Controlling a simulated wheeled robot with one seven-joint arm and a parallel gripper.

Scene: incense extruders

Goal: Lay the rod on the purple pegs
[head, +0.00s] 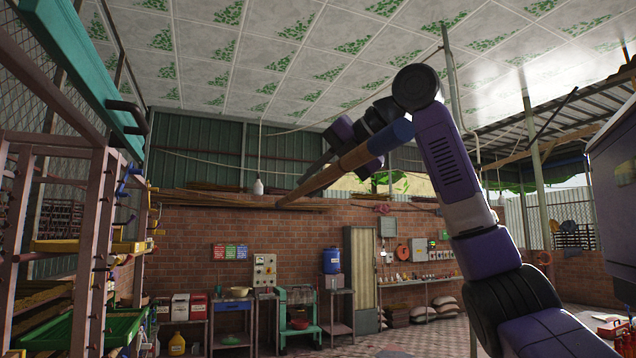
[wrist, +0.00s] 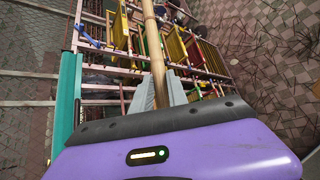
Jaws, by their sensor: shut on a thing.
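The rod (head: 318,182) is a long bamboo-coloured pole with a blue end section (head: 390,137). In the head view it is high in the air, tilted, with the blue end up and to the right. My gripper (head: 332,160) is shut on the rod; in the wrist view the two grey fingers (wrist: 160,84) stand on either side of the rod (wrist: 152,40), which runs away from me over the rack. Small coloured pegs stick out of the rack at the left, among them a blue one (head: 124,189), also a blue one in the wrist view (wrist: 86,35). I cannot single out the purple pegs.
The rack (head: 98,230) of pinkish posts stands at the left with yellow and green trays (head: 110,328). A teal beam (head: 95,62) with a dark handle juts out above it. Benches and a brick wall (head: 215,285) are at the back. The air between rod and rack looks clear.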

